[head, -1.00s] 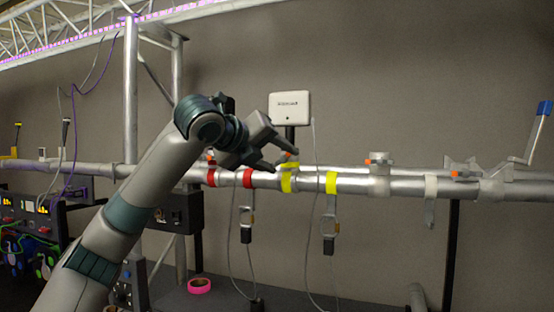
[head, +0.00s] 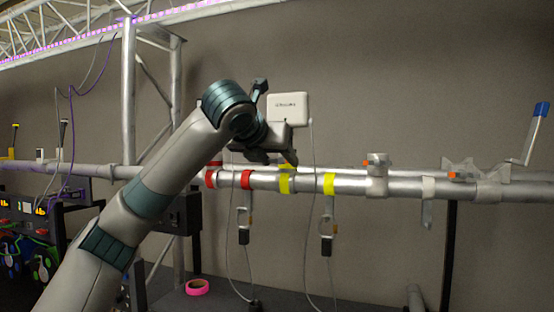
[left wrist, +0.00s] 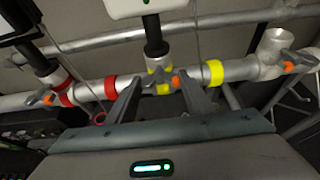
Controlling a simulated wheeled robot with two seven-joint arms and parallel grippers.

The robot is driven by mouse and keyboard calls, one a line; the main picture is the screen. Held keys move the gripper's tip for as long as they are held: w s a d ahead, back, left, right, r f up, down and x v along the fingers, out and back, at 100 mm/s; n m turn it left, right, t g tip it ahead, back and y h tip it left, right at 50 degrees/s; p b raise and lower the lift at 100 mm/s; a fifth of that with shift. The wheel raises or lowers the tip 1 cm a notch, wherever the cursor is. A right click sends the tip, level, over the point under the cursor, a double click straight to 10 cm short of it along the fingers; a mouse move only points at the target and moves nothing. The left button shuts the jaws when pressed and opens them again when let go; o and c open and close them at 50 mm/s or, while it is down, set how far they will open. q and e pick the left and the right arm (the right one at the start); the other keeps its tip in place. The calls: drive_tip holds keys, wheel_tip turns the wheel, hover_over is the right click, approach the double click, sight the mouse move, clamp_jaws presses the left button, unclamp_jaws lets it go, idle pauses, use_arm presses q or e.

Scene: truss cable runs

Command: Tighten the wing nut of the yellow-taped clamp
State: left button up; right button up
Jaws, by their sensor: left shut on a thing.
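The yellow-taped clamp sits on the silver pipe, below a white box on a dark post. Its yellow tape (head: 284,184) shows in the head view, while my gripper covers much of its top. In the left wrist view, its grey wing nut (left wrist: 158,87) with an orange tip lies between my two fingers. My left gripper (head: 284,161) comes down over the clamp from above. It also shows in the left wrist view (left wrist: 163,98), shut on the wing nut, though the exact contact is hard to see. My right gripper is not in view.
A second yellow band (head: 329,184) is to the right on the pipe (head: 350,184). Red-taped bands (head: 246,180) are to the left. The white box (head: 288,108) stands close behind my gripper. Thin cables hang below. A pink tape roll (head: 197,287) lies lower down.

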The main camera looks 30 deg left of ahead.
use_arm(q)
drive_tip(key=shift+f, duration=0.25)
drive_tip(key=o, duration=1.1)
drive_tip(key=shift+r, duration=0.1)
drive_tip(key=shift+c, duration=0.2)
drive_tip(key=shift+s+d+r+b, duration=0.1)
drive_tip(key=shift+s+r+b, duration=0.15)
drive_tip(key=shift+s, duration=0.25)
drive_tip(key=b+v, duration=0.6)
drive_tip(key=v, duration=1)
drive_tip(key=shift+d+r, duration=0.1)
